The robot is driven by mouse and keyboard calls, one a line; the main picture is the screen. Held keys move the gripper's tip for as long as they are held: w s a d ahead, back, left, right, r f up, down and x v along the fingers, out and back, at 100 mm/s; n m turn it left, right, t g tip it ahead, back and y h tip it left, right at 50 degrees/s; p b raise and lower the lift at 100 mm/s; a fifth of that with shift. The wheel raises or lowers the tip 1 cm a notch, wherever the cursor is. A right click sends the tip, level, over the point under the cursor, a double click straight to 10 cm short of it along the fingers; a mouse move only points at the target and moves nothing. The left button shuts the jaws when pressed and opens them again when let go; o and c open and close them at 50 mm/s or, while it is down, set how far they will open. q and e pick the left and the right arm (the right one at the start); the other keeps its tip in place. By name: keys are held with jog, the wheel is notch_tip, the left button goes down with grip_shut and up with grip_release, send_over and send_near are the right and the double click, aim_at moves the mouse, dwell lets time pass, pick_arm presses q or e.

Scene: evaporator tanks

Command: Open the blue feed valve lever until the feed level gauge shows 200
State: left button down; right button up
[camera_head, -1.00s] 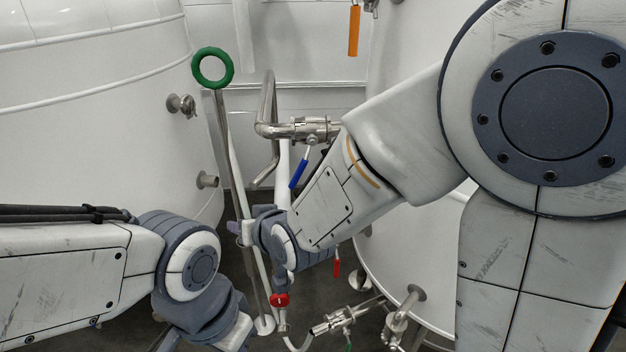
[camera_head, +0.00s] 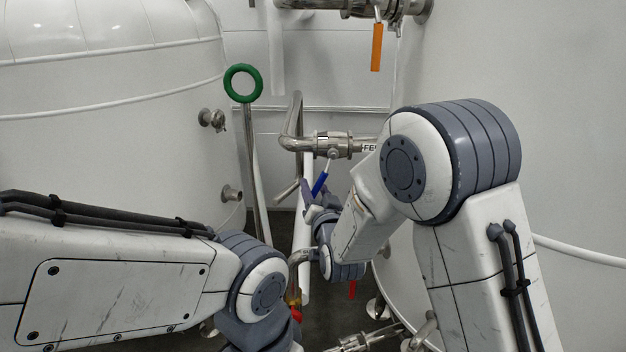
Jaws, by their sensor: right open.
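The blue feed valve lever (camera_head: 320,183) hangs down and slightly left from a steel valve (camera_head: 332,146) on a horizontal pipe near the middle of the camera_head view. My right gripper (camera_head: 314,194) is open just below the lever, its fingers close to the lever's lower end. I cannot tell whether they touch it, and part of the gripper is hidden by its own wrist. My left arm comes in from the left, and its gripper is outside the frame at the bottom. No feed level gauge can be made out.
An orange lever (camera_head: 377,47) hangs from an upper pipe. A green ring handle (camera_head: 243,83) tops a tall post. A red lever (camera_head: 352,290) is below my right wrist. White tanks stand at left (camera_head: 110,130) and right (camera_head: 540,100), with a narrow gap between.

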jog(key=shift+x, duration=1.4)
grip_shut()
dwell(0.4)
